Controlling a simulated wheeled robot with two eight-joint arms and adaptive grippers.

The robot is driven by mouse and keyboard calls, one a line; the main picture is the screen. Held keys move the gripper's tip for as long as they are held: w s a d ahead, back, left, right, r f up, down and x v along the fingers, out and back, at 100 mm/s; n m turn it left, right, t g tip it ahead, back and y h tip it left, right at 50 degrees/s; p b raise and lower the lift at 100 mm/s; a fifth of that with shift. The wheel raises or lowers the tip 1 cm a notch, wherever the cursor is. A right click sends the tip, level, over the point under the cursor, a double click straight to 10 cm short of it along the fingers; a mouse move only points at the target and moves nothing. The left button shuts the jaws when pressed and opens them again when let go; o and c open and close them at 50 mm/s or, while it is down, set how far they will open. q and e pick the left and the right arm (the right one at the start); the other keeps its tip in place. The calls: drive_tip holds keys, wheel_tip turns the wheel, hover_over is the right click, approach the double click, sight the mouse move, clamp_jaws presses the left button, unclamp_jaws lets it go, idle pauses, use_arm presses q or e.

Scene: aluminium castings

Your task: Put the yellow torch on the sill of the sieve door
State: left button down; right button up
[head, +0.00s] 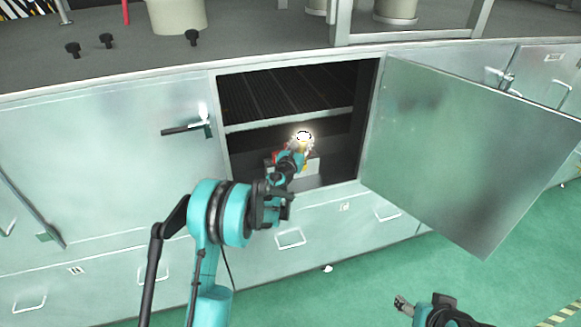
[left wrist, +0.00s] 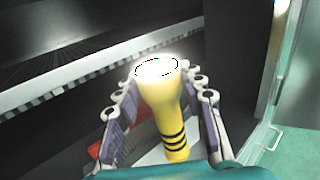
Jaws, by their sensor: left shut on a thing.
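The yellow torch (left wrist: 172,130) has black bands around its lower body and a glowing lens pointing up. My left gripper (left wrist: 163,80) is shut on it, with one finger at each side. In the head view the torch (head: 303,146) shows as a bright spot inside the opening of the sieve door. The sieve door (head: 465,150) stands swung open to the right. The sill (head: 338,187) is the lower edge of the opening, partly hidden by my left arm. My right gripper (head: 403,305) is low at the right, away from the cabinet; its jaws are too small to judge.
A dark ribbed sieve deck with a pale front rail (head: 290,119) crosses the opening above the torch. A pale box-like thing (head: 313,167) and something red (left wrist: 98,150) sit inside, low down. Door handles (head: 188,128) jut from the cabinet front.

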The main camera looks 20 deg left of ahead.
use_arm(q)
drive_tip(key=s+a+f+b, duration=0.2)
drive_tip(key=s+a+f, duration=0.1)
drive_tip(key=f, duration=0.4)
drive_tip(key=shift+a+b, duration=0.3)
drive_tip(key=shift+a, duration=0.4)
drive_tip(key=shift+f, duration=0.2)
drive_tip(key=c, duration=1)
unclamp_jaws()
drive_tip(key=shift+o, duration=0.2)
